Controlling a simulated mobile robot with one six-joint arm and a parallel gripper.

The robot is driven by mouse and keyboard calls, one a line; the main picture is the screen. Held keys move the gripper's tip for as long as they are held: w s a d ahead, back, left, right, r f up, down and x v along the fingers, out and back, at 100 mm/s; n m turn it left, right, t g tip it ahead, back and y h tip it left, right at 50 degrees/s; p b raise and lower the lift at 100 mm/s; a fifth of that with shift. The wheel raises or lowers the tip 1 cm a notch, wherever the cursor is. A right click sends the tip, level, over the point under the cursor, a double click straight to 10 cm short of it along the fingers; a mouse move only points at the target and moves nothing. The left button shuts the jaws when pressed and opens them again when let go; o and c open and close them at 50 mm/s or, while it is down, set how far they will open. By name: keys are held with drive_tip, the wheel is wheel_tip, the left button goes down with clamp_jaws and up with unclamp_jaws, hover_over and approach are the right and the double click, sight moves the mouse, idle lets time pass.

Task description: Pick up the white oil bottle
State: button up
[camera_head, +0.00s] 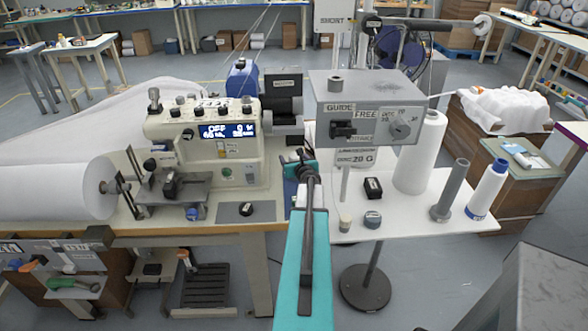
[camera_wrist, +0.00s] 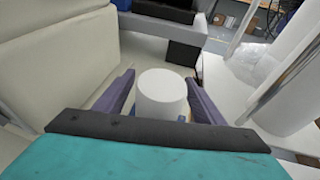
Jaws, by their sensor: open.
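In the wrist view a white, round-topped bottle (camera_wrist: 162,95), which looks like the white oil bottle, stands between the two purple fingers of my gripper (camera_wrist: 160,80). The fingers are spread, one on each side of it, with narrow gaps showing. The bottle's lower part is mostly hidden by the dark front edge of my gripper's body. In the head view my gripper (camera_head: 302,168) is over the table just right of the sewing machine (camera_head: 205,145).
The cream machine body is close on the left. A grey control box (camera_head: 365,105) stands to the right. A white thread cone (camera_head: 415,155), a grey cylinder (camera_head: 450,190), a blue-banded white spool (camera_head: 487,190) and small black items stand on the white table (camera_head: 400,210).

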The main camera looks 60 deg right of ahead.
drive_tip(key=c, duration=0.9)
drive_tip(key=shift+o, duration=0.2)
wheel_tip(320, 180, up, 18)
drive_tip(key=p, duration=0.3)
idle(0.7)
